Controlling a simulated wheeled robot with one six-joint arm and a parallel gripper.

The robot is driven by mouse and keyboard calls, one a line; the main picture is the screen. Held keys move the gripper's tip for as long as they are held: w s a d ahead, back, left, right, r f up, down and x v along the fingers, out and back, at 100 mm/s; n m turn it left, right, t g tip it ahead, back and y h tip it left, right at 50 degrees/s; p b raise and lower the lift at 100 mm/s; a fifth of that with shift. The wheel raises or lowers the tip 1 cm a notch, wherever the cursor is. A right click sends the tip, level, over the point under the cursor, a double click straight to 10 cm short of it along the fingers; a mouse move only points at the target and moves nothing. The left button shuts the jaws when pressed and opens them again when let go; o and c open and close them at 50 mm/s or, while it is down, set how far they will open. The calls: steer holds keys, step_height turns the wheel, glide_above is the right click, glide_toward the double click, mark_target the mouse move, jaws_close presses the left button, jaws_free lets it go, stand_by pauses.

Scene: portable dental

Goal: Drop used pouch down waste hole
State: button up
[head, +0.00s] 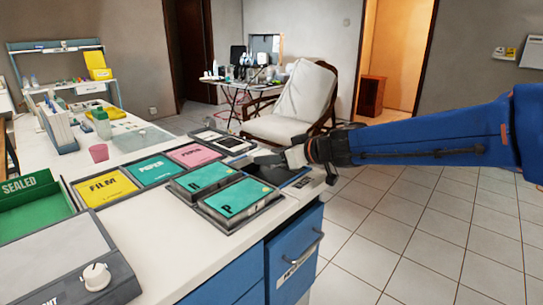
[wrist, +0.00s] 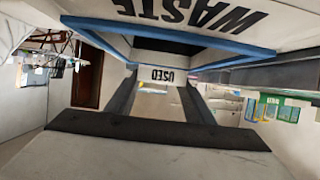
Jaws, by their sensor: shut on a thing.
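My gripper (head: 278,158) is above the right end of the white counter. In the wrist view its two dark fingers (wrist: 158,98) are shut on the used pouch (wrist: 160,77), a pale piece with an upside-down "USED" label. Beyond the pouch, in the upper part of the wrist view, is the waste hole with a blue rim (wrist: 235,59) and dark inside, marked "WASTE". The pouch's label end shows close to the rim's near edge in the picture; I cannot tell its height over the hole. In the head view my gripper mostly hides the hole.
Green-topped boxes (head: 238,200) stand left of my gripper on the counter. FILM (head: 106,187), PAPER (head: 155,169) and pink-topped (head: 196,153) trays lie further left. A green SEALED bin (head: 35,205) is at the far left. A white reclining chair (head: 303,95) stands behind.

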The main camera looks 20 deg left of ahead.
steer(key=shift+d, duration=0.1)
stand_by(0.3)
steer(key=o, duration=1.1)
steer(key=shift+c, duration=0.2)
steer(key=shift+s, duration=0.1)
steer(key=v, duration=1.7)
steer(key=shift+d, duration=0.2)
steer(key=shift+s, duration=0.15)
